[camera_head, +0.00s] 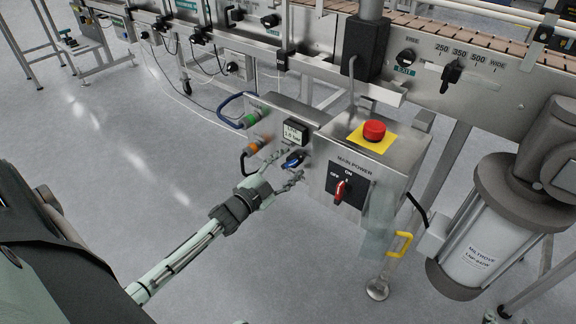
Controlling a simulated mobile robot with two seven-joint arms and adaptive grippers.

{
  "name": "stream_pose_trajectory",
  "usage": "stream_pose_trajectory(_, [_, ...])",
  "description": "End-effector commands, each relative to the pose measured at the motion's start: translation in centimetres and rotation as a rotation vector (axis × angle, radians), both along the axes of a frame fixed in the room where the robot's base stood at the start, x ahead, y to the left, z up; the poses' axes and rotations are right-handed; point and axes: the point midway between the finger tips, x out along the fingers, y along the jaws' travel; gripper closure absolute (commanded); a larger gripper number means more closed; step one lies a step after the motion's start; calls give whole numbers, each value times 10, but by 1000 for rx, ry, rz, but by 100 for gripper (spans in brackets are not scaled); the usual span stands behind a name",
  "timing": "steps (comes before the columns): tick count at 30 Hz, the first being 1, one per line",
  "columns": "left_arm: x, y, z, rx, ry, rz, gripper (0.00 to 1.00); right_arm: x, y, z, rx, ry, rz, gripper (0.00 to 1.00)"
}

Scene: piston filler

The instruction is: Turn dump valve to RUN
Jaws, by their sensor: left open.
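A small blue handle (294,160), which looks like the dump valve, sits on the front of a grey panel box, below a small pressure display (294,132). No RUN mark is readable, so its setting cannot be told. My left gripper (285,169) reaches in from the lower left. Its fingers are open and spread close to the blue handle. Whether they touch it cannot be told. My right gripper is not in view.
Right of the blue handle is a main power box with a red switch (341,190) and a red emergency button (374,130). The floor at left is clear.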

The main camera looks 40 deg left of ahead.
Motion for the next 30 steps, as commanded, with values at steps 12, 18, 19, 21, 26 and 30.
stream_pose_trajectory(12, [-39,3,-2,-1,5,1,46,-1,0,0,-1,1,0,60])
stream_pose_trajectory(18, [-82,6,-2,-2,4,1,46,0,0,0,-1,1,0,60])
stream_pose_trajectory(19, [-88,7,-2,-1,4,1,46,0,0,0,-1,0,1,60])
stream_pose_trajectory(21, [-99,8,-1,-1,3,0,46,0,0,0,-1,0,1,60])
stream_pose_trajectory(26, [-115,9,0,0,0,0,46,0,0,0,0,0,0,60])
stream_pose_trajectory(30, [-120,9,0,0,0,0,46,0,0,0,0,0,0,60])
